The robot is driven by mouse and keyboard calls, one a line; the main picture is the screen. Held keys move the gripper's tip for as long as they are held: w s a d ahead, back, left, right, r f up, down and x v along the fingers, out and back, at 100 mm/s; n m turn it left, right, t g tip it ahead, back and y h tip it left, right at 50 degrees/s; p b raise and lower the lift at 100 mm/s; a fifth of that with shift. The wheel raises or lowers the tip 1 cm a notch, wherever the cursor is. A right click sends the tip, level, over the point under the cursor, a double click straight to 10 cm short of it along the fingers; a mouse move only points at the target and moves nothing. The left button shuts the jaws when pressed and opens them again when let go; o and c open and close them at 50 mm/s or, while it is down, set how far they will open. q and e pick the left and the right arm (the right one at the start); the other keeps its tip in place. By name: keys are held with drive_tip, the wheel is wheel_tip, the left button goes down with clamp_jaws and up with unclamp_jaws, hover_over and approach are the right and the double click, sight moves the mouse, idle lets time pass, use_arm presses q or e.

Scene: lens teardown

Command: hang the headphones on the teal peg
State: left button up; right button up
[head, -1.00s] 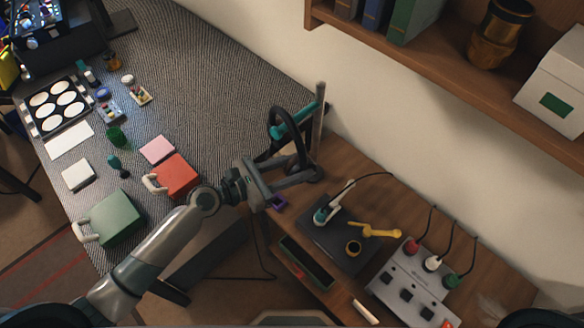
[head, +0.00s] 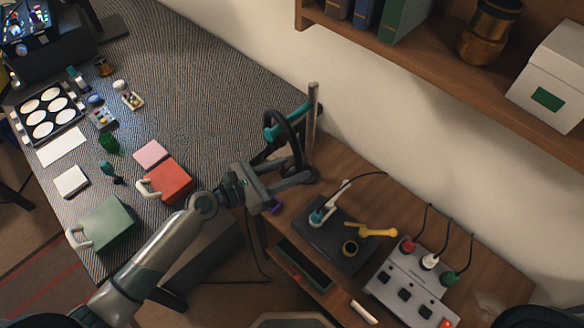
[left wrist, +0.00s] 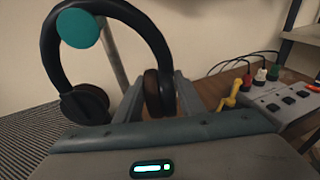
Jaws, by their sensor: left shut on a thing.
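The black headphones (head: 283,118) are upright at the corner where the patterned table meets the wooden desk. In the left wrist view, the headband (left wrist: 128,12) arches over with dark ear cups below. My left gripper (head: 294,172) is shut on the right-hand ear cup (left wrist: 154,92); its fingers stand on both sides of that cup. The teal peg (head: 299,112) sticks out from a grey post (head: 313,125). In the left wrist view, the peg's round teal end (left wrist: 79,28) shows within the headband's arch, near its upper left. I cannot tell whether the band rests on the peg. My right gripper is not in view.
A red box (head: 168,181) and a green box (head: 105,224) stand on the table left of my gripper. A dark tray (head: 322,240) and a grey switch box (head: 405,285) with cables lie on the desk. A wooden shelf (head: 440,68) overhangs the back.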

use_arm(q)
drive_tip(key=o, duration=1.4)
drive_tip(key=shift+c, duration=0.2)
drive_tip(key=shift+a, duration=0.1)
drive_tip(key=b+v, duration=0.5)
drive_tip(key=v, duration=1.2)
drive_tip(key=shift+s+a, duration=0.1)
